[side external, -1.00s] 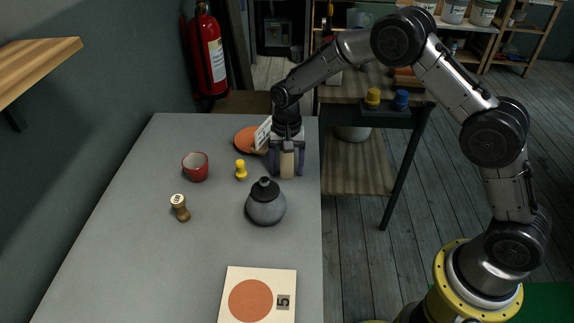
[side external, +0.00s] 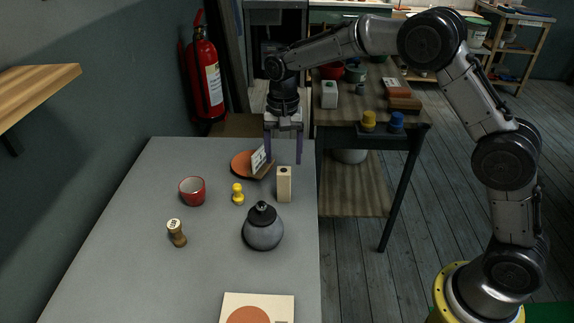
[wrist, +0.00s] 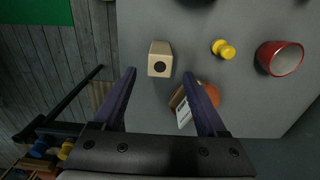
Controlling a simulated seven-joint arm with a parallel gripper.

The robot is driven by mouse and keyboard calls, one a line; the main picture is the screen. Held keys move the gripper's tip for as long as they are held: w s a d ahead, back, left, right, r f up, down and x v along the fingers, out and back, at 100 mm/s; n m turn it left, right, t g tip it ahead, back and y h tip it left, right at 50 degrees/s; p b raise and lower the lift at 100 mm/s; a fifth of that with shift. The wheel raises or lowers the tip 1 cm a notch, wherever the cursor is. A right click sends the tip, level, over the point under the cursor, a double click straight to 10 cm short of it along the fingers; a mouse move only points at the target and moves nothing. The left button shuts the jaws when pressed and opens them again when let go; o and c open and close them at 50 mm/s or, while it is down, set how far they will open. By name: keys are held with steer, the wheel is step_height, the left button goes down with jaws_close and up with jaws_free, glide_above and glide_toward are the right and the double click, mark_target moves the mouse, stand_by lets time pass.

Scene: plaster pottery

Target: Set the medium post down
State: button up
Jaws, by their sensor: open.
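The medium post, a pale wooden block with a dark hole in its top (side external: 284,185), stands upright on the grey table near its right edge. It also shows in the wrist view (wrist: 160,60), beyond the fingertips. My gripper (side external: 283,160) is open and empty, raised above and behind the post. In the wrist view its fingers (wrist: 159,72) are spread apart and the post is clear of both.
A grey pot with a dark lid (side external: 263,227) stands in front of the post. A yellow peg (side external: 238,194), a red cup (side external: 192,191) and a wooden stamp (side external: 176,233) are to the left.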

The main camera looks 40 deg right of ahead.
steer(key=shift+r, duration=0.35)
steer(key=s+d+r+n+t, duration=0.3)
steer(key=s+r+n, duration=0.1)
steer(key=s+r, duration=0.9)
steer(key=s+d+f+n+t, duration=0.1)
steer(key=s+n, duration=0.1)
steer(key=s, duration=0.8)
steer(key=s+d+f+n+t, duration=0.1)
steer(key=s+n, duration=0.2)
steer(key=s, duration=0.7)
steer(key=shift+s+d+t, duration=0.15)
steer(key=shift+s+t, duration=0.05)
steer(key=shift+t, duration=0.1)
